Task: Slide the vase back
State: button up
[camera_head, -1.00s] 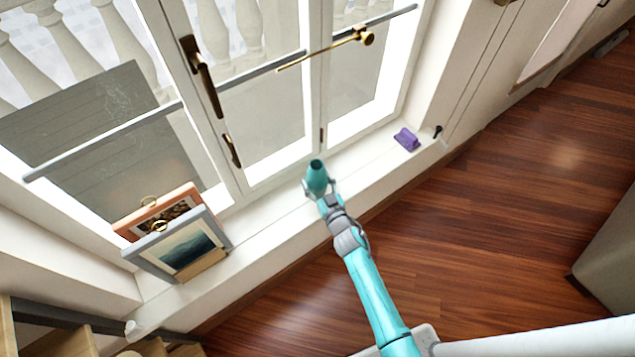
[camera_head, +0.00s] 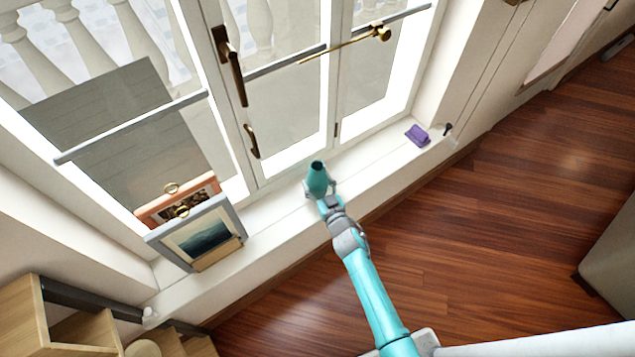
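A teal vase (camera_head: 317,178) with a dark round mouth stands on the white window sill (camera_head: 283,214), near the middle of the view. My gripper (camera_head: 320,190) is at the vase's near side, at the end of my teal and grey arm. Its fingertips sit close around the lower part of the vase. The vase and the small picture size hide whether both fingers touch it. The vase looks upright.
Two framed pictures (camera_head: 203,238) lean on the sill to the left. A purple object (camera_head: 417,135) lies on the sill to the right. The window (camera_head: 285,120) with brass handles is behind the vase. Wooden steps (camera_head: 60,325) are at lower left. Wood floor (camera_head: 480,220) is clear at right.

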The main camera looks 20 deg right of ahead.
jog(key=o, duration=0.4)
jog(key=s, duration=1.2)
jog(key=shift+d+r, duration=0.3)
jog(key=shift+d, duration=0.1)
jog(key=s+a+r+g, duration=0.1)
jog(key=s+r, duration=0.2)
jog(key=s, duration=0.8)
jog(key=s+r, duration=0.3)
jog(key=s, duration=0.8)
jog(key=shift+m+g+h, duration=0.4)
jog(key=shift+g+h, duration=0.2)
jog(key=shift+g, duration=0.2)
jog(key=s+r, duration=1.3)
jog(key=s, duration=0.1)
jog(key=shift+d+r, duration=0.15)
jog(key=shift+r, duration=0.25)
